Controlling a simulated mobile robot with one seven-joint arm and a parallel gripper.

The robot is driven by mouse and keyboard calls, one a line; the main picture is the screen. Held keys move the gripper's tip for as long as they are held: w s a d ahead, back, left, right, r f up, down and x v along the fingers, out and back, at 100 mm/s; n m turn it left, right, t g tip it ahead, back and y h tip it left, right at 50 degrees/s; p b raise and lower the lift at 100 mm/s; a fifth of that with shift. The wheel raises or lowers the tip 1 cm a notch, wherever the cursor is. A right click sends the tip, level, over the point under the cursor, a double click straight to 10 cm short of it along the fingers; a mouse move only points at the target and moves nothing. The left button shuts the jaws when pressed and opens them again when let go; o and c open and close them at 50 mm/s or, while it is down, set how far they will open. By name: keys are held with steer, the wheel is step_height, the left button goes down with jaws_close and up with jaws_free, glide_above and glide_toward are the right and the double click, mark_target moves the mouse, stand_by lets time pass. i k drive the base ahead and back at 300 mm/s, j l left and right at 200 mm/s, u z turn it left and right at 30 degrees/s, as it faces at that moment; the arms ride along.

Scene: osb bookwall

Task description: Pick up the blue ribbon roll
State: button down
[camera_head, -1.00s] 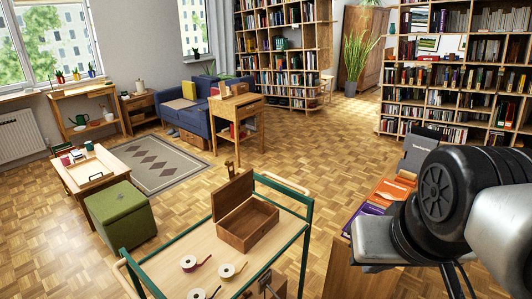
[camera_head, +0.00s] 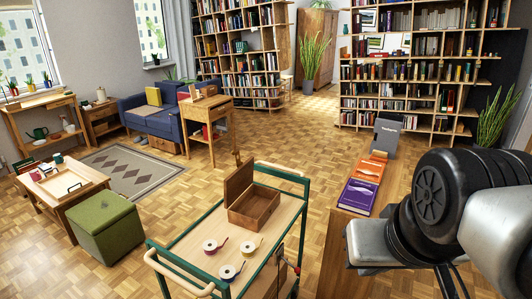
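The blue ribbon roll (camera_head: 230,272) lies flat on the wooden top of a green-framed trolley (camera_head: 181,250), near its front. It is a small pale spool with a dark bluish centre and a short dark tail. A roll with a red ribbon tail (camera_head: 211,247) and a pale yellowish roll (camera_head: 249,248) lie just behind it. Part of my arm fills the right side of the view. My gripper's fingers do not show.
An open wooden box (camera_head: 254,210) stands at the trolley's back. A wooden cabinet to the right holds a purple book (camera_head: 358,196), an orange book (camera_head: 366,173) and a grey box (camera_head: 386,137). A green pouf (camera_head: 104,228) stands left.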

mark_target(227, 274)
steer(key=j+z, duration=0.1)
steer(key=j, duration=0.25)
steer(key=k+j+z, duration=0.1)
steer(key=j, duration=0.25)
steer(key=k+j+z, duration=0.1)
steer(key=j, duration=0.25)
steer(key=j+z, duration=0.15)
steer(key=j, duration=0.4)
steer(key=k+j+z, duration=0.15)
steer(key=j, duration=0.4)
steer(key=i+j+z, duration=0.1)
steer(key=j, duration=0.25)
steer(key=i+j, duration=0.1)
steer(key=j, duration=0.3)
steer(key=i+j+z, duration=0.15)
steer(key=j, duration=0.25)
steer(key=i+j, duration=0.1)
steer(key=j, duration=0.4)
steer(key=i+z, duration=0.05)
